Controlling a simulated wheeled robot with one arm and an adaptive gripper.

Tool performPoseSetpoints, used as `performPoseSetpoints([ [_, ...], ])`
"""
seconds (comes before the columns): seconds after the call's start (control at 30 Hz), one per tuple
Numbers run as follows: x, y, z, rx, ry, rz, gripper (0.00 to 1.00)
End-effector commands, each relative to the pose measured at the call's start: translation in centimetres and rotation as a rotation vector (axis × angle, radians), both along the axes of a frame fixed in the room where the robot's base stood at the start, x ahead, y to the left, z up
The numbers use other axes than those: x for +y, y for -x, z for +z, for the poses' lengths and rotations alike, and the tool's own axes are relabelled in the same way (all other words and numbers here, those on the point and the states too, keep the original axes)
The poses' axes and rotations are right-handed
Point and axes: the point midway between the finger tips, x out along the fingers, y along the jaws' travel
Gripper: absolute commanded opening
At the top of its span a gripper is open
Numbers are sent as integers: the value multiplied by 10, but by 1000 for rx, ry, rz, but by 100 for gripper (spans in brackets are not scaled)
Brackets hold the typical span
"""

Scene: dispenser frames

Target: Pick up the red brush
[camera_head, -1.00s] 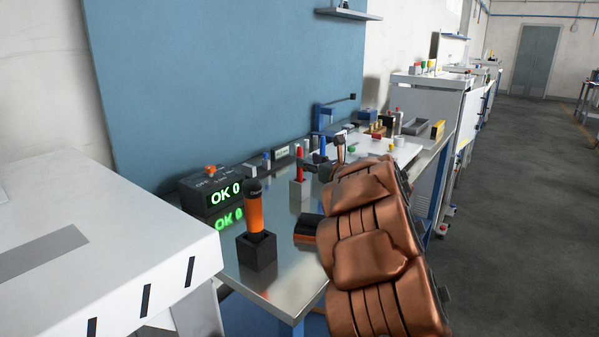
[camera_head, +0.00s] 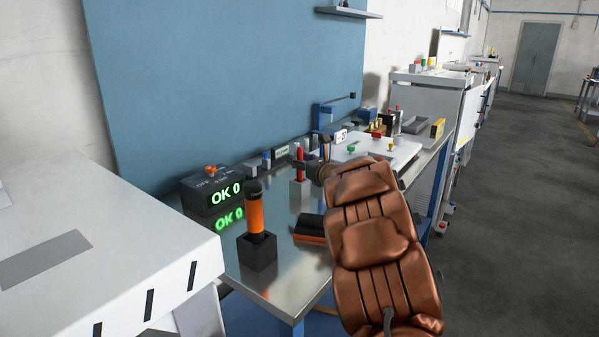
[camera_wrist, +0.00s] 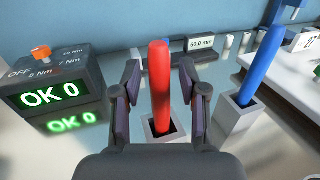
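The red brush (camera_wrist: 160,85) stands upright in a grey square holder (camera_wrist: 163,134) in the wrist view. My gripper (camera_wrist: 160,98) is open, with one finger to the left of the red handle and one to the right. Gaps show on both sides, so neither finger appears to touch it. In the head view the red brush (camera_head: 299,158) stands in its holder (camera_head: 299,192) on the metal bench, with my gripper (camera_head: 309,164) at its handle. The brush's lower end is hidden inside the holder.
A blue-handled tool (camera_wrist: 262,65) stands in a holder close on the right. A display box (camera_head: 212,189) reading OK 0 sits to the left. An orange-and-black tool (camera_head: 255,215) stands in a black holder in front. A blue panel (camera_head: 230,80) rises behind the bench.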

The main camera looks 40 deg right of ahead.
Motion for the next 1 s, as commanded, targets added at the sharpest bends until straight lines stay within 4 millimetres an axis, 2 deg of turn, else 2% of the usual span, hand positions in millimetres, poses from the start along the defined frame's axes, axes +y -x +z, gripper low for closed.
performPoseSetpoints([
  [0.03,0,0,0,0,0,0,34],
  [0.37,0,0,0,0,0,0,0],
  [0.77,0,0,4,-1,0,0,0],
  [0.87,0,0,14,-1,2,0,0],
  [1.0,0,0,39,-3,4,1,0],
])
